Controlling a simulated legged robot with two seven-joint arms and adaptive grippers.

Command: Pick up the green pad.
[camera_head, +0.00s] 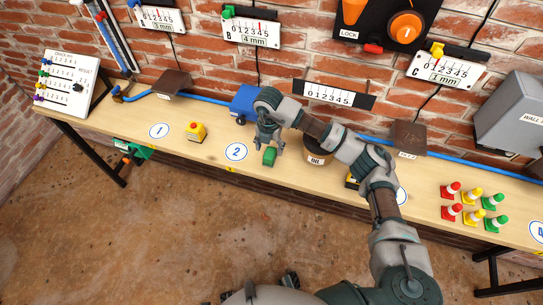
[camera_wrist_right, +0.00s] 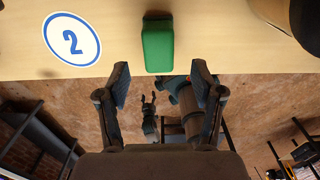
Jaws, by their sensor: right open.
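The green pad (camera_head: 269,156) is a small green block on the wooden table, to the right of the round label 2. It also shows in the right wrist view (camera_wrist_right: 158,46), at the top middle. My right gripper (camera_head: 266,144) is just above and behind it in the head view. In the right wrist view my right gripper (camera_wrist_right: 161,82) has its two fingers spread wide, with nothing between them; the pad lies ahead of the fingertips, roughly centred.
A blue box (camera_head: 243,103) stands behind my right gripper. A brown OIL container (camera_head: 316,158) stands to its right. A yellow block with a red button (camera_head: 196,132) is to the left. Several coloured cones (camera_head: 469,197) stand at the right. The table's front edge (camera_head: 225,169) is near the pad.

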